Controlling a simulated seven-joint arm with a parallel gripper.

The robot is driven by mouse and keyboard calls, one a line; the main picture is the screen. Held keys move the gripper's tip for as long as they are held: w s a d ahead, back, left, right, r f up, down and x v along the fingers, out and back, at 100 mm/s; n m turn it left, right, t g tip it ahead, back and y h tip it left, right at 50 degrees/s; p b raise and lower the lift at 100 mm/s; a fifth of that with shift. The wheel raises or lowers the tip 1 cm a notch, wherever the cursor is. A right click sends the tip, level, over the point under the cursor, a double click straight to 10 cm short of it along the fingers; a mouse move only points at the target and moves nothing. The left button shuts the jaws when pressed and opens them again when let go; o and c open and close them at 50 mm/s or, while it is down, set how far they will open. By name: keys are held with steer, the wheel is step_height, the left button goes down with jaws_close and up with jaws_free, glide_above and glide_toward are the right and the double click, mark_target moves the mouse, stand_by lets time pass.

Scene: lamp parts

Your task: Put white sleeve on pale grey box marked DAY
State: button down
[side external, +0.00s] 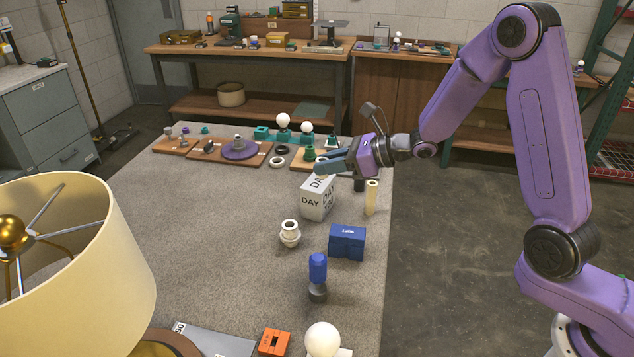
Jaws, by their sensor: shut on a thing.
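The pale grey box marked DAY (316,203) stands on the grey work table, with its lettering on the visible sides. My gripper (326,168) is directly above the box's top, its jaws shut on a small pale piece that looks like the white sleeve (321,178). Fingers hide most of this piece. I cannot tell whether it touches the box top.
A cream cylinder (371,198) stands close to the right of the box. A white ribbed fitting (290,233) and a blue box (347,242) are in front. A blue-topped part (318,275) stands nearer. The table's left-middle is clear.

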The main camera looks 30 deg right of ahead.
steer(key=s+d+r+m+t+h, duration=0.2)
steer(key=s+d+r+m, duration=0.15)
steer(key=d, duration=0.35)
glide_above(323, 182)
steer(key=shift+n, duration=0.45)
steer(key=f, duration=0.9)
steer(key=shift+s+d+f, duration=0.1)
steer(key=shift+s, duration=0.15)
steer(key=shift+w+f+h, duration=0.3)
steer(key=shift+w+f, duration=0.05)
steer(key=shift+f, duration=1.5)
steer(key=shift+f, duration=0.2)
steer(key=c, duration=0.9)
jaws_free()
steer(key=shift+c, duration=0.2)
steer(key=shift+r, duration=0.1)
